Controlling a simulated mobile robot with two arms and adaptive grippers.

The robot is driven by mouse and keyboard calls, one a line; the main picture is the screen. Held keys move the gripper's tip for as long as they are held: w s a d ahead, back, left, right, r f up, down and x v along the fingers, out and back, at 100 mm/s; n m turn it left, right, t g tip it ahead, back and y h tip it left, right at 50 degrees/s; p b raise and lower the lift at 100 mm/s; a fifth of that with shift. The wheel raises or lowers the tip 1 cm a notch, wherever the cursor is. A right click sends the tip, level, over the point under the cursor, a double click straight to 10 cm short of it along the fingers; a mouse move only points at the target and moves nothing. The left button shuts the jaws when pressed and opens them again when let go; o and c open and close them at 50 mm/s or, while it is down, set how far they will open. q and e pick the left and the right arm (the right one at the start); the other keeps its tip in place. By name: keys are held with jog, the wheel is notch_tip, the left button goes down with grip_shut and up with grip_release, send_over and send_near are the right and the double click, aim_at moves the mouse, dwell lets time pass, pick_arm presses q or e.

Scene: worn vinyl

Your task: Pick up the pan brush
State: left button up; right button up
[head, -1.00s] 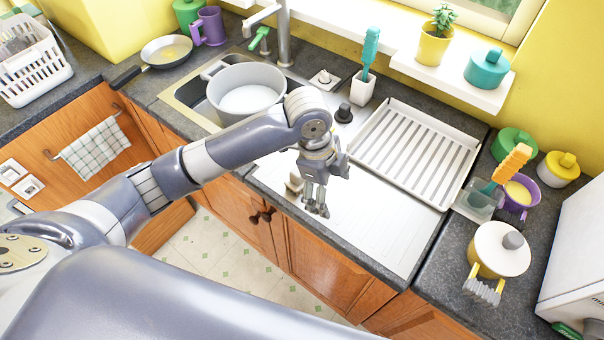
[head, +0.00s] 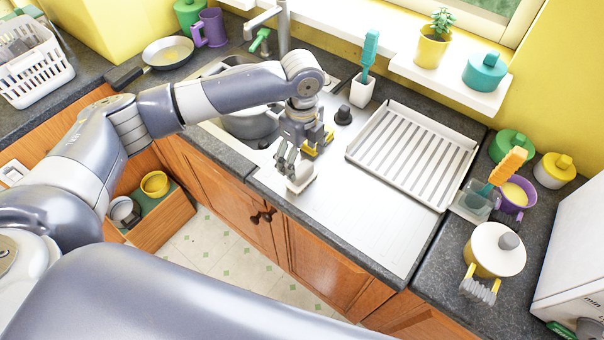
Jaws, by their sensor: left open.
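My left gripper (head: 284,170) is open over the steel drainboard, its fingers pointing down. A pale block-like thing (head: 300,184) lies right by the fingertips, and a yellow piece (head: 318,146) shows behind the gripper. The gripper partly hides both, so I cannot tell whether they are one brush or whether the fingers touch them. Other brush-like things are a teal one (head: 370,50) upright in a white holder (head: 362,91) and an orange one (head: 509,166) leaning in a clear container (head: 470,204). I cannot tell for sure which is the pan brush. My right gripper is not in view.
A grey pot (head: 252,124) stands in the sink behind my left arm. A white dish rack (head: 398,184) is right of the gripper. An open drawer (head: 165,220) holds pots. The front drainboard (head: 365,228) is clear.

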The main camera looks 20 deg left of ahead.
aim_at(302, 168)
pick_arm(q)
jog(key=shift+s+f+p, duration=0.1)
jog(key=shift+f+p, duration=0.25)
notch_tip(302, 168, down, 4)
jog(key=shift+r+p, duration=0.25)
jog(key=shift+p, duration=0.5)
jog(key=shift+d+f, duration=0.1)
jog(key=shift+f, duration=0.35)
jog(key=c, duration=1.2)
